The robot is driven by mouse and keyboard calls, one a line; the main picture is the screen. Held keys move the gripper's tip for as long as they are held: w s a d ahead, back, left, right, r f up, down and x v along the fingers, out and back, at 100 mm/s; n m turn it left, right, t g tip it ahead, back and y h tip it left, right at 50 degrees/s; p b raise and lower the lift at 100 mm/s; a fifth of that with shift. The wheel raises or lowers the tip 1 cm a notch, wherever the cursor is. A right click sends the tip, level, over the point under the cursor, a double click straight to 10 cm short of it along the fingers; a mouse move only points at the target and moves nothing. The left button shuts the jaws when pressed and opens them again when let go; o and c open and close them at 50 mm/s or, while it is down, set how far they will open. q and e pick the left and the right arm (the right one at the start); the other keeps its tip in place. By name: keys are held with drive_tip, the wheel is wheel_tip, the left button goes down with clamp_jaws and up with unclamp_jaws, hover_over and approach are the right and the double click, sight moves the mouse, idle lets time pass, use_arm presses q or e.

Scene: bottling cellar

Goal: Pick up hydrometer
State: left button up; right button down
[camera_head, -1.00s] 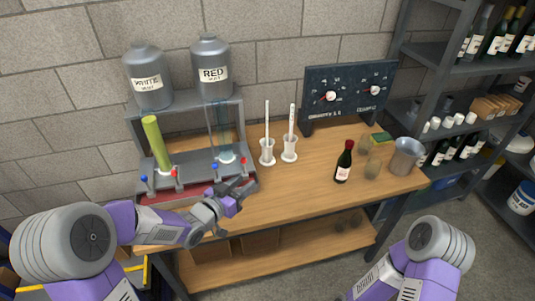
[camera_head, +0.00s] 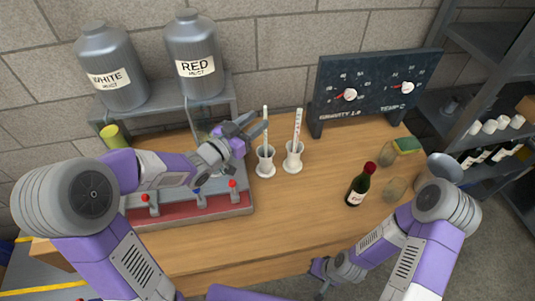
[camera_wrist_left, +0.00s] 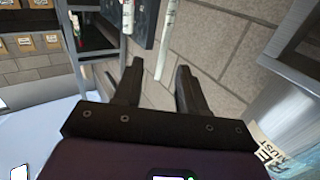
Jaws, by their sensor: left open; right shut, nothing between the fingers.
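Two thin white sticks stand in white holders on the bench: a left stick (camera_head: 265,126) in the left holder (camera_head: 265,163) and a right stick with reddish marks (camera_head: 297,128) in the right holder (camera_head: 293,158). Neither is labelled, so I cannot tell for sure which is the hydrometer. My left gripper (camera_head: 257,125) is open beside the upper part of the left stick. In the left wrist view a white stick (camera_wrist_left: 166,42) shows between the open fingers (camera_wrist_left: 158,68); contact is not visible. My right gripper (camera_head: 318,275) is shut and empty near the bench's front edge.
A wine bottle (camera_head: 358,187), glasses and a metal pail (camera_head: 440,172) are right. The bench front centre is clear.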

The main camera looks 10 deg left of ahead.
use_arm(q)
drive_tip(key=x, duration=0.6)
drive_tip(key=shift+w+r, duration=0.15)
drive_tip(key=shift+w, duration=0.1)
drive_tip(key=shift+d, duration=0.1)
clamp_jaws()
